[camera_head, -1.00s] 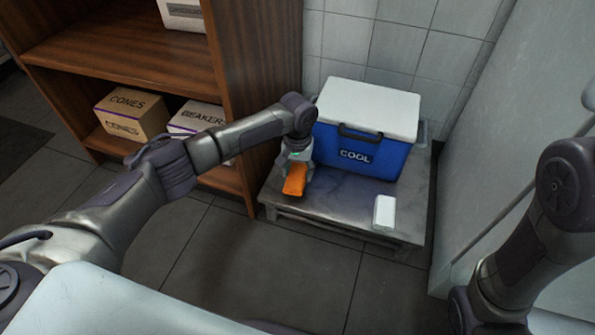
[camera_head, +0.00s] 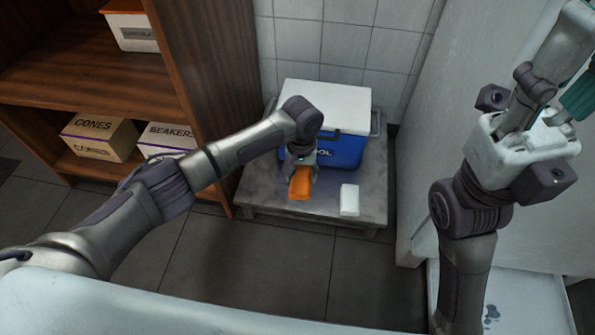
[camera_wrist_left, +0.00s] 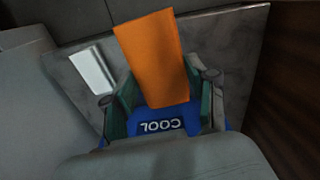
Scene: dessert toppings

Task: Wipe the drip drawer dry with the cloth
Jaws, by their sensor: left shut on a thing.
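An orange folded cloth (camera_head: 299,188) hangs from my left gripper (camera_head: 303,170), which is shut on it in front of the blue cooler. In the left wrist view the cloth (camera_wrist_left: 150,55) stands out from between the two green-padded fingers (camera_wrist_left: 160,95). A pale tray with dark wet spots, which looks like the drip drawer (camera_head: 520,307), shows at the lower right of the head view, partly hidden by my right arm. The cloth is far to the left of it. My right gripper (camera_head: 578,97) is cut off by the right edge; its opening is unclear.
A blue cooler with a white lid (camera_head: 325,100) stands on a low metal table (camera_head: 262,192). A small white block (camera_head: 349,200) lies at its front right. A wooden shelf (camera_head: 190,65) with boxes is on the left. A pale cabinet (camera_head: 425,130) rises on the right.

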